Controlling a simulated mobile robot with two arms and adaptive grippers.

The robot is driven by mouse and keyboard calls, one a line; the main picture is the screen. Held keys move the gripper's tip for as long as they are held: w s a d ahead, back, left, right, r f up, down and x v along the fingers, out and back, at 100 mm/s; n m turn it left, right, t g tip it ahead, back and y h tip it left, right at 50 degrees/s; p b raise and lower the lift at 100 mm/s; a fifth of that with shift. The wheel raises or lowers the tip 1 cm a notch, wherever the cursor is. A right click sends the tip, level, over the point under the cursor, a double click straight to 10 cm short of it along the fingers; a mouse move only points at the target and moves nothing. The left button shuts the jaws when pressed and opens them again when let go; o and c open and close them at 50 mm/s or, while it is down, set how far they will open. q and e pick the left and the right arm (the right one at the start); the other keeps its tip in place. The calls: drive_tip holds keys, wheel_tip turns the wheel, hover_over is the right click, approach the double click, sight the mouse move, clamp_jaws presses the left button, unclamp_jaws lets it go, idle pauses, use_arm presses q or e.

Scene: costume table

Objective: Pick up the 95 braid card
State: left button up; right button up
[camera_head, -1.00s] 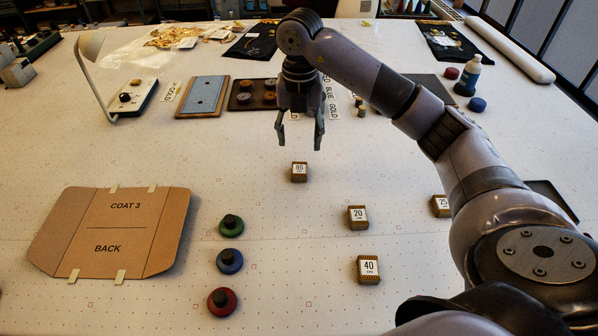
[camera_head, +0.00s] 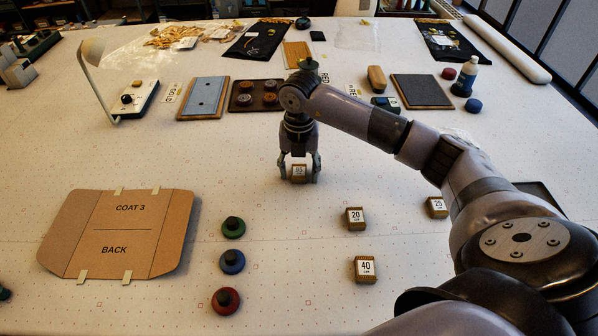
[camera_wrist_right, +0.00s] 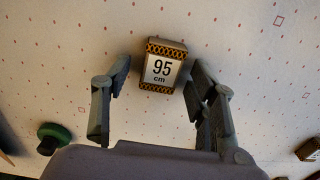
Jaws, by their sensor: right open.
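The 95 braid card (camera_head: 299,172) lies on the white table, with a white "95 cm" label and patterned braid at its ends. In the right wrist view the card (camera_wrist_right: 162,66) lies ahead, between the fingertips. My right gripper (camera_head: 299,177) is lowered over it from above, with one finger on each side. In the right wrist view the gripper (camera_wrist_right: 158,75) is open, and a gap shows between the card and the left finger; the right finger is closer to it. My left gripper is not in view.
The 20 card (camera_head: 356,218), 40 card (camera_head: 365,269) and 25 card (camera_head: 437,207) lie to the right and nearer. Green (camera_head: 233,227), blue (camera_head: 232,261) and red (camera_head: 226,300) knobbed discs stand left of them. A cardboard COAT 3 piece (camera_head: 118,233) lies at left.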

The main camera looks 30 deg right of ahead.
drive_tip(key=shift+c, duration=0.5)
drive_tip(key=c, duration=0.9)
drive_tip(key=shift+c, duration=0.2)
